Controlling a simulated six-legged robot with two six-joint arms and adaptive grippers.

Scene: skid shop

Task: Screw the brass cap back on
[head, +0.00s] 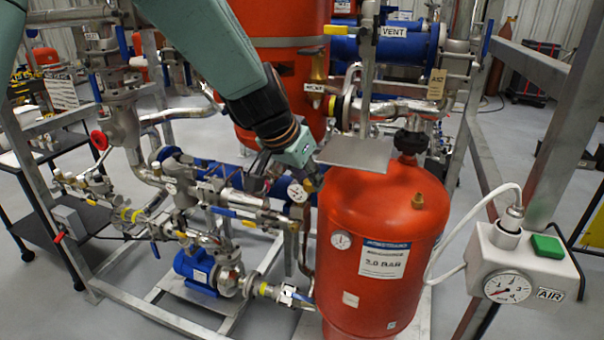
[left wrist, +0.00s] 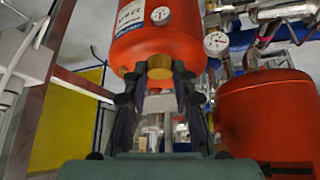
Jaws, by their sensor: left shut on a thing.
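The red pressure vessel (head: 378,240) stands upright at the front right, with a brass fitting (head: 417,201) on its domed top. My left gripper (head: 312,178) is at the upper left edge of this vessel, left of and apart from the fitting; its fingertips are hard to make out there. In the left wrist view my left gripper (left wrist: 158,88) is shut on a brass cap (left wrist: 160,73), seen against the red vessel (left wrist: 135,45), which appears upside down. The cap cannot be made out in the head view. My right gripper is in neither view.
A white air box (head: 520,262) with a gauge, green button and white hose is on the right. Pipes and a blue pump (head: 196,270) crowd the left.

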